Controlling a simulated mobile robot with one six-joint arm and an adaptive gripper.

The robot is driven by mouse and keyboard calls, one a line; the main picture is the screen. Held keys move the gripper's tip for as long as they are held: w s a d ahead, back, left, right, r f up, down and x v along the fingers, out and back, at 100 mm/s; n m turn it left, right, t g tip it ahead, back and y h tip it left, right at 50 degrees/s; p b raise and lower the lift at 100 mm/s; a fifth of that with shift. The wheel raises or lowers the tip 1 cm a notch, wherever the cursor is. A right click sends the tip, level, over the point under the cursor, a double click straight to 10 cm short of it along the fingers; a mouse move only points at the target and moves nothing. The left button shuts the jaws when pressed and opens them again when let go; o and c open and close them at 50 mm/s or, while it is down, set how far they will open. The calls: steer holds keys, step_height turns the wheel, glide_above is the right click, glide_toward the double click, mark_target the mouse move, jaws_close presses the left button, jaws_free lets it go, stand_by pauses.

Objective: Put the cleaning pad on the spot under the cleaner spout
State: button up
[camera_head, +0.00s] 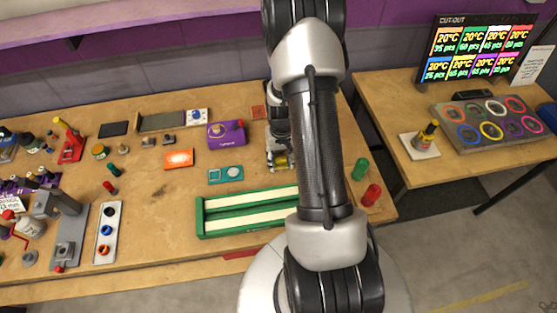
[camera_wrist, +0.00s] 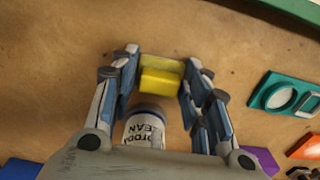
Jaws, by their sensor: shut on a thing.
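A small yellow block, which looks like the cleaning pad (camera_wrist: 160,82), sits between the fingertips of my gripper (camera_wrist: 158,75) in the wrist view. The fingers are shut on its two sides. In the head view my gripper (camera_head: 279,160) is over the wooden table, right of the teal plate, and the pad is mostly hidden there.
A green slot track (camera_head: 225,217) with pale strips lies nearer my base. The teal plate (camera_head: 226,175), an orange card (camera_head: 179,158) and a purple box (camera_head: 226,134) lie left of my gripper. Red and green cylinders (camera_head: 371,195) stand at the right edge. Bare wood surrounds the pad.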

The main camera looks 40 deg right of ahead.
steer(key=shift+s+r, duration=0.15)
steer(key=o, duration=0.9)
